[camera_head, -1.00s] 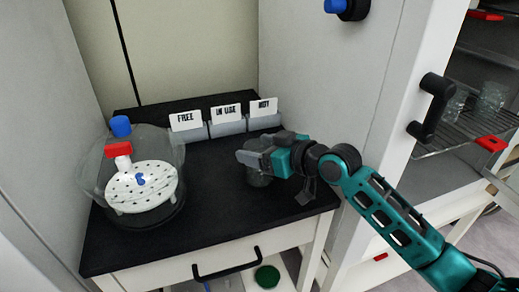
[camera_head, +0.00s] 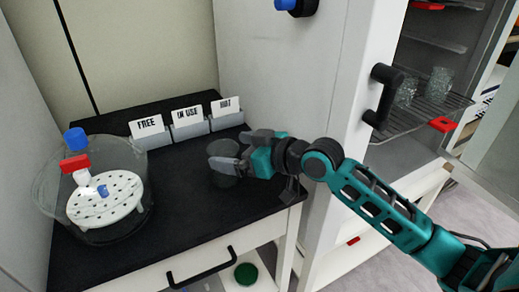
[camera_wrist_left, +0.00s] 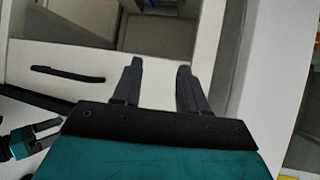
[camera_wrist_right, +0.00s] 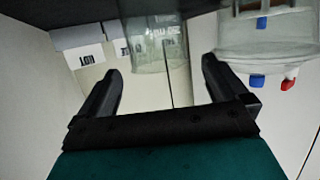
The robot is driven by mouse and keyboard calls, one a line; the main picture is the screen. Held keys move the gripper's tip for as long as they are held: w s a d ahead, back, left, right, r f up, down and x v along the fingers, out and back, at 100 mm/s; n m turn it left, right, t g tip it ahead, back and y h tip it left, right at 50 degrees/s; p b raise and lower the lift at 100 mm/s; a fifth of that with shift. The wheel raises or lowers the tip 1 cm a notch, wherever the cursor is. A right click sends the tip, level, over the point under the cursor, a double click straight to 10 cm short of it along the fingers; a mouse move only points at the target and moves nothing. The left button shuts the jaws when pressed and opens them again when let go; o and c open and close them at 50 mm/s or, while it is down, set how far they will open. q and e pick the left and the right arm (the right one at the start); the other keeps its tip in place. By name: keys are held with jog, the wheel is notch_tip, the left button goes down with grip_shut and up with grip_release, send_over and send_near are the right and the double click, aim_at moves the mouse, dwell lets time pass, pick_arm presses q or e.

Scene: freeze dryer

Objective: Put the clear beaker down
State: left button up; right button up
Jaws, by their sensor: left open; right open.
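The clear beaker (camera_head: 224,180) stands upright on the black worktop (camera_head: 190,222), in front of the label stand. My right gripper (camera_head: 228,157) is at the beaker's upper part and partly hides it in the head view. In the right wrist view, which looks upside down, the beaker (camera_wrist_right: 155,45) is at and between the open fingertips (camera_wrist_right: 160,68), with gaps on both sides. My left gripper (camera_wrist_left: 160,68) shows only in the left wrist view. It is open and empty, facing a white cabinet front.
A round glass vessel (camera_head: 50,190) with a white perforated plate stands at the worktop's left. Cards reading FREE, IN USE and HOT (camera_head: 227,107) stand at the back. A white cabinet door with a black handle (camera_head: 382,96) is at right; glass beakers (camera_head: 438,84) sit on the rack inside.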

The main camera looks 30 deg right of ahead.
jog(key=v, duration=0.8)
jog(key=shift+s, duration=0.15)
